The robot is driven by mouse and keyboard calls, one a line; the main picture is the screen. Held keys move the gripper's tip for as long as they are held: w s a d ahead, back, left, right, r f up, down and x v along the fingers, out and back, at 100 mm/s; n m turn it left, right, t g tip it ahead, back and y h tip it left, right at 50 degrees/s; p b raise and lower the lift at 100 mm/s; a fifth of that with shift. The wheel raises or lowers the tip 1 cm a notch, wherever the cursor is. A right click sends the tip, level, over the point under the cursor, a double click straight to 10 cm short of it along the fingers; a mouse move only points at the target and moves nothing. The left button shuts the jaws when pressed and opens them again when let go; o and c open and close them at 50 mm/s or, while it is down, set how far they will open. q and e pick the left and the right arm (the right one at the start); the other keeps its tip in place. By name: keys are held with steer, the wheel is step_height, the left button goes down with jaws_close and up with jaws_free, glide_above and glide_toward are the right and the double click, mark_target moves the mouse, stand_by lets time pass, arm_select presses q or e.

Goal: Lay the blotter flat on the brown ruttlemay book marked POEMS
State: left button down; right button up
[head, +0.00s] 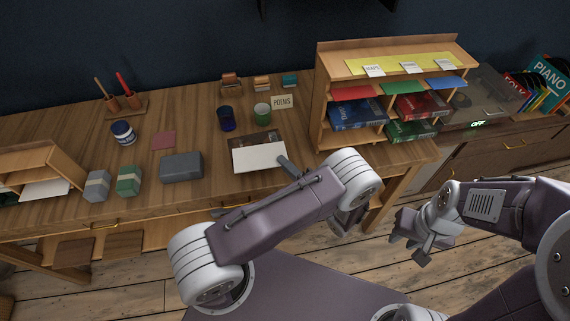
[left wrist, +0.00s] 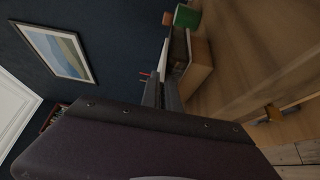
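The white blotter (head: 260,158) shows in the head view over the front part of the brown book (head: 256,138), whose dark back strip stays visible. A card reading POEMS (head: 282,102) stands behind the book. My left gripper (head: 284,160) is at the blotter's right edge. In the left wrist view its dark fingers (left wrist: 161,84) are close together on the thin white blotter (left wrist: 164,58), seen edge-on. The brown book (left wrist: 180,46) is just beside it there; whether they touch I cannot tell. My right gripper (head: 411,238) hangs empty and open, away from the desk.
A blue cup (head: 226,119) and a green cup (head: 262,113) stand behind the book. A grey box (head: 181,167) is left of it. A wooden shelf unit (head: 319,110) with books stands to the right. Bare desk lies between the book and shelf.

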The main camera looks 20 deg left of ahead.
arm_select(q)
steer(key=shift+w+a+f, duration=0.15)
steer(key=shift+w+a, duration=0.05)
stand_by(0.4)
stand_by(0.3)
steer(key=c, duration=1.5)
jaws_free()
steer(key=shift+c, duration=0.2)
steer(key=v, duration=0.6)
steer(key=shift+b, duration=0.35)
